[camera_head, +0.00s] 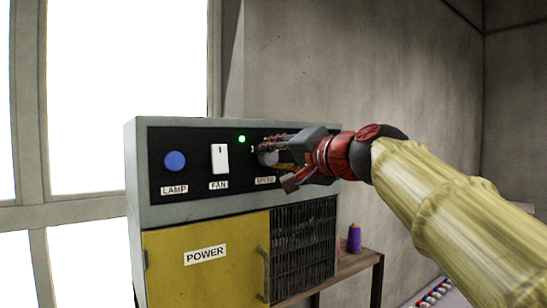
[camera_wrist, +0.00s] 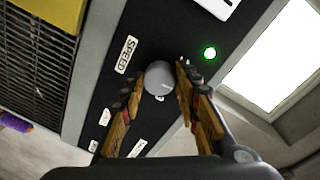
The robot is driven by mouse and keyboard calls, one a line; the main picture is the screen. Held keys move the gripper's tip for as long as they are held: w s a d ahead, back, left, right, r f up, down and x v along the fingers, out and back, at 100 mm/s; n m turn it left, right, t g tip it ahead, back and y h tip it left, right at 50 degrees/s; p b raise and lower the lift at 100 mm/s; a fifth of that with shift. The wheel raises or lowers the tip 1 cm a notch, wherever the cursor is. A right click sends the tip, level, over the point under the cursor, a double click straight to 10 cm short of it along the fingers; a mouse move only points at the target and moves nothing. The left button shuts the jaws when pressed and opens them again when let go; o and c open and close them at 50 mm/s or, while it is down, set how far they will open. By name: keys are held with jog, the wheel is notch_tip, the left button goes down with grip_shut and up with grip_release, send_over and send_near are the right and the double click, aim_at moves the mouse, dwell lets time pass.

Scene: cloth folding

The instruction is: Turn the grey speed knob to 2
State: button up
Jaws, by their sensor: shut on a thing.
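The grey speed knob (camera_wrist: 159,76) sits on the black control panel (camera_wrist: 110,22), beside its SPEED label (camera_wrist: 127,54). A short pale mark on its face points toward the lower right in the wrist view. My gripper (camera_wrist: 160,74) is shut on the knob, one finger on each side. In the head view my gripper (camera_head: 270,150) reaches the panel from the right and partly covers the knob (camera_head: 267,158).
Left of the knob are a lit green light (camera_head: 242,139), a white FAN switch (camera_head: 220,159) and a blue LAMP button (camera_head: 174,161). Below are a yellow POWER door (camera_head: 190,275) with a handle and a dark grille (camera_head: 305,240). A purple spool (camera_head: 354,239) stands on a wooden table (camera_head: 362,262).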

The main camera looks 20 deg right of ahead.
jog(key=shift+m, duration=0.5)
jog(key=o, duration=1.2)
jog(key=shift+c, duration=0.2)
jog(key=v, duration=1.2)
jog(key=shift+d, duration=0.1)
